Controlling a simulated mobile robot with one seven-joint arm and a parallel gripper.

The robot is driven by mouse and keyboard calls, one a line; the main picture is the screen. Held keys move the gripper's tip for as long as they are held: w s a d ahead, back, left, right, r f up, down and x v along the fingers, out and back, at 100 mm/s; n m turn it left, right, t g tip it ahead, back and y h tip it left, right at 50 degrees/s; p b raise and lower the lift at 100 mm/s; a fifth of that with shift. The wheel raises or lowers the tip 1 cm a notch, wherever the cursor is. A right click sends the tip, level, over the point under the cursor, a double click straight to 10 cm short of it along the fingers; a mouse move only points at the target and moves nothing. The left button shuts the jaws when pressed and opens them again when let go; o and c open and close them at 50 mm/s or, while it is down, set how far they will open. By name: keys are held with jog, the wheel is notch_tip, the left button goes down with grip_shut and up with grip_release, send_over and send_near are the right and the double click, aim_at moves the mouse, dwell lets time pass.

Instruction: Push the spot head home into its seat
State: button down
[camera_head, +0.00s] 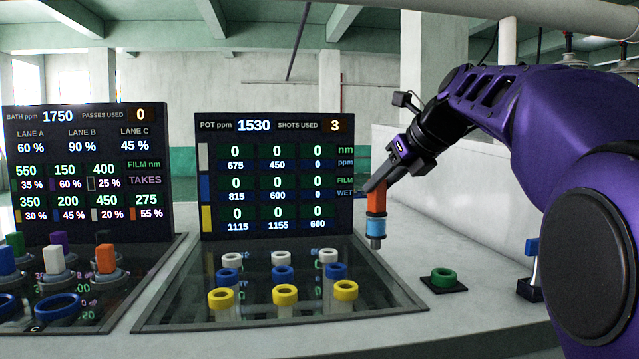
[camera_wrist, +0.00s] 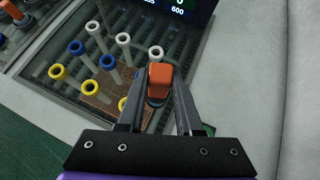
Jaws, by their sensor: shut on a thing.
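My gripper (camera_head: 376,187) is shut on the orange top of an upright tool with a light-blue band and grey tip, which I take for the spot head (camera_head: 376,226). It hangs in the air right of the pot panel's screen. In the wrist view the orange top (camera_wrist: 160,76) is between the two fingers, hiding its lower end. I cannot tell whether this ring is the seat. In the wrist view it is mostly hidden behind a finger.
Rows of white (camera_head: 281,258), blue (camera_head: 282,273) and yellow (camera_head: 285,295) ringed tubes stand in the glass-topped bay left of the tool. A screen (camera_head: 275,175) rises behind them. A small blue-topped stand (camera_head: 530,260) is at right. Left, coloured knobs (camera_head: 106,260) stand before another screen (camera_head: 88,170).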

jog(key=s+d+r+m+t+h, duration=0.1)
jog(key=d+m+h, duration=0.25)
jog(key=d, duration=1.05)
jog(key=shift+m, duration=0.25)
jog(key=shift+f+b, duration=1.65)
jog(key=shift+f, duration=1.3)
jog(key=shift+f+b, duration=0.5)
jog(key=shift+f, duration=0.85)
jog(key=c, duration=0.5)
grip_release()
jog(key=shift+d, duration=0.1)
